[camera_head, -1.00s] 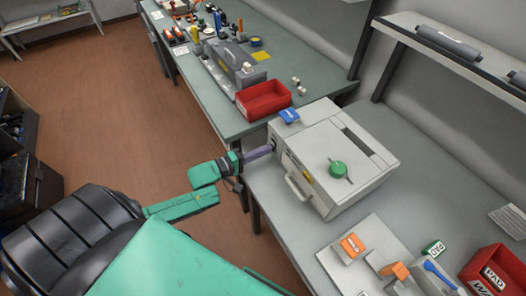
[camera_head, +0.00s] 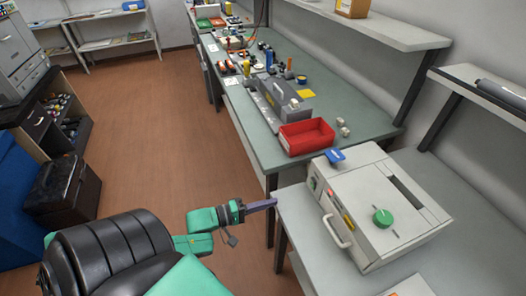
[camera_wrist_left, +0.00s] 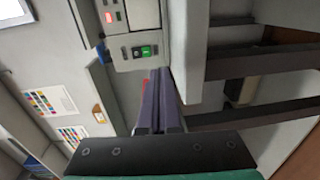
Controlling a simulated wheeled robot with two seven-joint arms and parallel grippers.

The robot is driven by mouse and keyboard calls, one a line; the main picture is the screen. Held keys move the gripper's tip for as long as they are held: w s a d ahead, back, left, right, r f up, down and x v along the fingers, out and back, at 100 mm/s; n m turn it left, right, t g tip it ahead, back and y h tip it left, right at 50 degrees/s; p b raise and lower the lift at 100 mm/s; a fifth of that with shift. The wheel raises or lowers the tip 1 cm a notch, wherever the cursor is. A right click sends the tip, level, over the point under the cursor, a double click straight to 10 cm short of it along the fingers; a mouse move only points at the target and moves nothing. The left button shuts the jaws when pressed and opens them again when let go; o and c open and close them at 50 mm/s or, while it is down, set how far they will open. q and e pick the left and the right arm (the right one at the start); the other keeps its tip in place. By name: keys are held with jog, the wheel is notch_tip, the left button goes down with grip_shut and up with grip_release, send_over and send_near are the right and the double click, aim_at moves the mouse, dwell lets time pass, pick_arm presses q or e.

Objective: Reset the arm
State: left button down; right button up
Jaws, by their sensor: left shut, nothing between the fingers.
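My left gripper (camera_head: 272,203) reaches in from the lower left in the head view, on a green arm. Its purple fingers are shut with nothing between them, at the left edge of the grey table. They also show shut in the left wrist view (camera_wrist_left: 161,75), pointing toward the front panel of a pale grey machine. This machine (camera_head: 420,235) stands on the table, with a green knob (camera_head: 383,217), a front handle and a blue part (camera_head: 335,155) at its far left corner. In the head view the fingertips are apart from the machine. My right gripper is not in view.
A red bin (camera_head: 307,137) stands on the green-grey bench (camera_head: 350,95) behind. A grey shelf (camera_head: 485,90) is at the right. The brown floor (camera_head: 170,120) is open at the left, with a black case (camera_head: 62,188) and cabinets beyond.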

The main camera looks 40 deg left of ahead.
pick_arm(q)
jog(key=shift+v, duration=1)
jog(key=shift+f, duration=0.15)
jog(key=shift+a, duration=0.1)
